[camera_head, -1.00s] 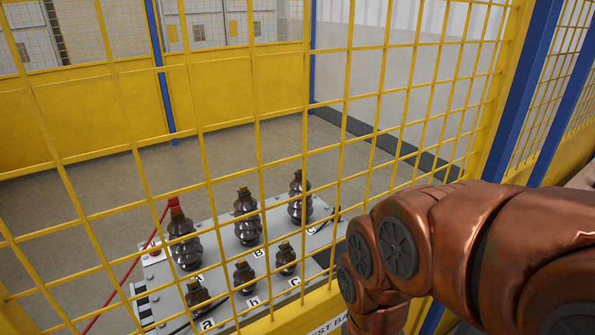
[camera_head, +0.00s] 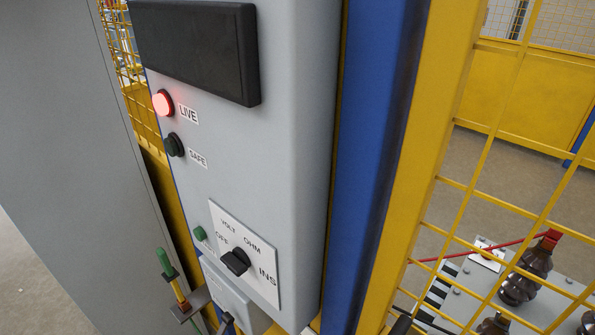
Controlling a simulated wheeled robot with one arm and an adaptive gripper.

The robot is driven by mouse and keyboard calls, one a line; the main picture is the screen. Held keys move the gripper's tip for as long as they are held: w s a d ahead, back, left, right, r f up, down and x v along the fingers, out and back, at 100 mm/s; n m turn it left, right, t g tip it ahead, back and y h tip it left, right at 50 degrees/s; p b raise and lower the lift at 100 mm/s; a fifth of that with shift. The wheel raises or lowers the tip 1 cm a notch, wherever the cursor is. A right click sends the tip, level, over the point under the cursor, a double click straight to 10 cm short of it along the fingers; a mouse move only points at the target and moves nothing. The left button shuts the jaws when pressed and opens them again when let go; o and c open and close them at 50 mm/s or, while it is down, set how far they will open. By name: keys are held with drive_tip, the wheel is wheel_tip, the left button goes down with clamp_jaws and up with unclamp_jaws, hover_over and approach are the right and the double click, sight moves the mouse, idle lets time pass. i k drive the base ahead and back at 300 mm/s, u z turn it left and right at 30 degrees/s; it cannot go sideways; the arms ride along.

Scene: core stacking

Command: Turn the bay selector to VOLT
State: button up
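The bay selector (camera_head: 236,262) is a black knob on a white plate (camera_head: 262,292) low on the front of a grey control box (camera_head: 285,150). The labels OFF, VOLT, OHM and INS run around the knob from left to right, with VOLT (camera_head: 228,226) at the upper left. I cannot tell surely which label the knob points to. My gripper is not in view, and nothing touches the knob.
A red LIVE lamp (camera_head: 163,103) glows above a dark SAFE lamp (camera_head: 174,145). A green-and-yellow-handled tool (camera_head: 171,276) hangs lower left. Yellow mesh fencing (camera_head: 480,190) stands right, with insulators (camera_head: 527,275) behind.

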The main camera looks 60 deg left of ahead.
sight(237, 260)
drive_tip(key=z, duration=0.45)
drive_tip(key=k, duration=0.05)
drive_tip(key=u, duration=3.2)
